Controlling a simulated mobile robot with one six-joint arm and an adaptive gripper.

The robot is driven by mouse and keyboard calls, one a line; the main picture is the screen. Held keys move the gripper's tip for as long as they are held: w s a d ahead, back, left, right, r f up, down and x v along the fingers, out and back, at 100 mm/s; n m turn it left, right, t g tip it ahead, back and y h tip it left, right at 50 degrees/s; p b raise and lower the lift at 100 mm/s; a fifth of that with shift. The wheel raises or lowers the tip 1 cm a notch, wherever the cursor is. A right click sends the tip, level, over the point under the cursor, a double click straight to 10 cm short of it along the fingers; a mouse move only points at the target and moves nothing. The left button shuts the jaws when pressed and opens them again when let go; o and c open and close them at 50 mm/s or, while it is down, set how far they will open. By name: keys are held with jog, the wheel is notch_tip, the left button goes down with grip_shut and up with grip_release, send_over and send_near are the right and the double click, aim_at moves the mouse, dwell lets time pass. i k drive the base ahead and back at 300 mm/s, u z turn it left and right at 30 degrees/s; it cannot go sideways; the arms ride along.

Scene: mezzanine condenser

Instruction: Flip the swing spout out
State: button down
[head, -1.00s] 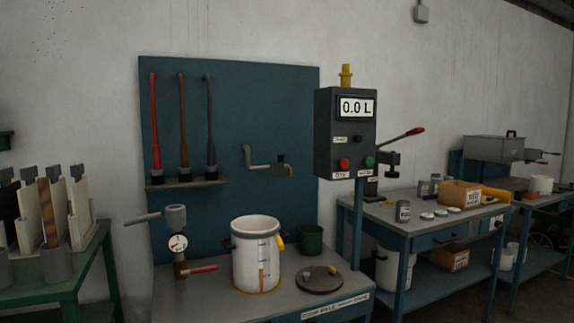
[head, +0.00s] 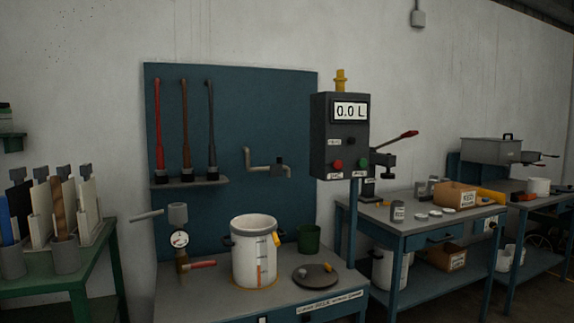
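At the bench's left stands a valve fitting with a round gauge (head: 179,239), a red handle (head: 203,264) and a grey pipe arm (head: 147,215) pointing left. I cannot tell for sure which of these pipes is the swing spout. A white bucket (head: 245,268) with a level scale stands on the bench, right of the gauge. My gripper is not in view.
A control box (head: 339,153) reading 0.0 L stands on a post at the bench's right. A dark round plate (head: 308,278) and a green cup (head: 309,238) are beside the bucket. A green rack table (head: 90,263) is at left; another blue workbench (head: 395,223) is at right.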

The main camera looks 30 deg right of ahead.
aim_at(275, 170)
jog(key=z, duration=0.6)
jog(key=i, duration=1)
jog(key=u, duration=0.05)
